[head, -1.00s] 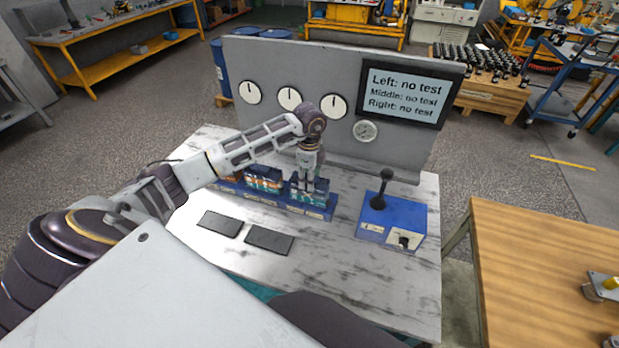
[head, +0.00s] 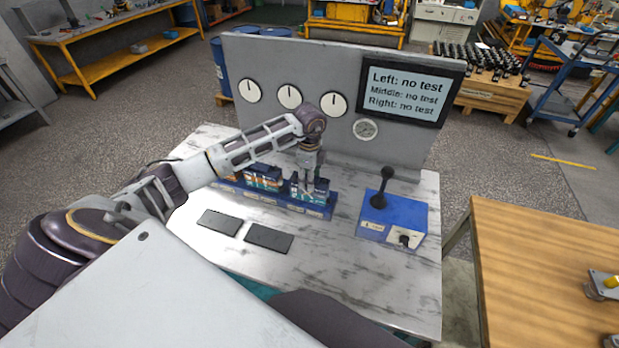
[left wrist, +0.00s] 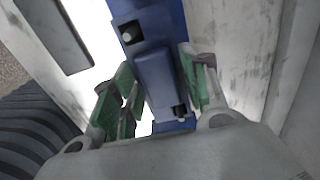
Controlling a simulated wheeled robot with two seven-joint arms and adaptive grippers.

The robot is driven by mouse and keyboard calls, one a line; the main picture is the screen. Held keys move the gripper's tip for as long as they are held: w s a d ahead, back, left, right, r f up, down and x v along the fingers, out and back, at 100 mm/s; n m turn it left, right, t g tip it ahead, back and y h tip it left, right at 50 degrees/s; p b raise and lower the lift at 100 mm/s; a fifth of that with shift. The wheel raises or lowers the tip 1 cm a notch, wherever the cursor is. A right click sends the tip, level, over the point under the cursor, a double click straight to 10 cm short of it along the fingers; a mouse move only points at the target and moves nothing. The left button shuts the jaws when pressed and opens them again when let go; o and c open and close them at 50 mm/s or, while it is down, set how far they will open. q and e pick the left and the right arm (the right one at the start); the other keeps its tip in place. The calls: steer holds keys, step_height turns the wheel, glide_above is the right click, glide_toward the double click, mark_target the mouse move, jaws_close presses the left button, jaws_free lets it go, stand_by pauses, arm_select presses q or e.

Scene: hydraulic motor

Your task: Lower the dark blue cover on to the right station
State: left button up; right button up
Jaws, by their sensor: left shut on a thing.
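My left gripper (head: 307,188) points down over the right station (head: 318,198) of the blue rack (head: 287,200). In the left wrist view its green-padded fingers (left wrist: 160,92) stand on either side of the dark blue cover (left wrist: 155,72), and it is shut on the cover. Blue rack surface shows beyond the cover in that view. The fingers hide part of the cover and station in the head view, so I cannot tell whether the cover is fully seated. My right gripper is not in view.
Two dark flat pads (head: 220,222) (head: 268,238) lie in front of the rack. A blue box with a black lever (head: 392,218) stands to its right. A grey panel with gauges and a screen (head: 404,92) rises behind. The marble table front is clear.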

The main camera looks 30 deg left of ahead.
arm_select(q)
steer(key=o, duration=1.5)
steer(key=shift+f, duration=0.1)
steer(key=shift+r, duration=6.05)
